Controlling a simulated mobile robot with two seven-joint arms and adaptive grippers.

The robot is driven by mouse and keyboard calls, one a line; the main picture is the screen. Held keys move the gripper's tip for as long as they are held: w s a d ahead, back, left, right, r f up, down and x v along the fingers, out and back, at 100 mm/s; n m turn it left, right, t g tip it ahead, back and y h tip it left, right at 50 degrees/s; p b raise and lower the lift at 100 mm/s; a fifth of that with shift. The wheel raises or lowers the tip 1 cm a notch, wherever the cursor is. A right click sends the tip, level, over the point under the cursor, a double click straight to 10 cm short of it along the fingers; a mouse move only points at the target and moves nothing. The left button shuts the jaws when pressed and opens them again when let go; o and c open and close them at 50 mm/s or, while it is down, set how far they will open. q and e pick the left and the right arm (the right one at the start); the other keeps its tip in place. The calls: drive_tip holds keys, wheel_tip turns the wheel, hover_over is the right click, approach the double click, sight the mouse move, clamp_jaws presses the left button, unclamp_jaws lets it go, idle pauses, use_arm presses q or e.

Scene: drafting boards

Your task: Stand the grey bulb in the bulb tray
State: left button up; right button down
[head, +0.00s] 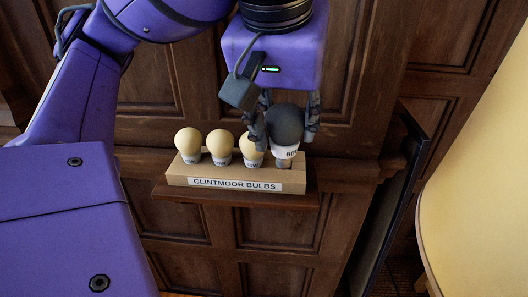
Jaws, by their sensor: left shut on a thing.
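The grey bulb (285,124) is dark and round with a white labelled collar, in the head view. My left gripper (284,130) reaches down from above and is shut on it, one finger on each side. The bulb is upright at the right end of the bulb tray (180,181), a tan block labelled "GLINTMOOR BULBS". Its base is at the tray's top, but I cannot tell whether it is fully seated. Several cream bulbs (220,143) stand in a row in the tray to its left. My right gripper is not in view.
The tray rests on a small brown wooden shelf (240,201) against dark panelled wood (270,234). A dark upright panel (392,205) stands close to the right of the shelf. A large cream surface (480,180) fills the right edge.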

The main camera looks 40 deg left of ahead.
use_arm(q)
drive_tip(key=w+a+f, duration=0.1)
drive_tip(key=w+f, duration=0.1)
drive_tip(key=w, duration=0.1)
drive_tip(key=w+a+f, duration=0.2)
drive_tip(key=w+f, duration=0.1)
drive_tip(key=w+a+f, duration=0.2)
drive_tip(key=w+f, duration=0.1)
drive_tip(key=shift+w+a, duration=0.15)
drive_tip(key=shift+w, duration=0.1)
drive_tip(key=shift+s+x, duration=0.15)
drive_tip(key=shift+x, duration=0.95)
drive_tip(key=shift+s+x, duration=0.1)
drive_tip(key=shift+x, duration=0.95)
drive_tip(key=shift+f, duration=0.15)
drive_tip(key=shift+f, duration=0.15)
drive_tip(key=o, duration=0.6)
drive_tip(key=shift+o, duration=0.2)
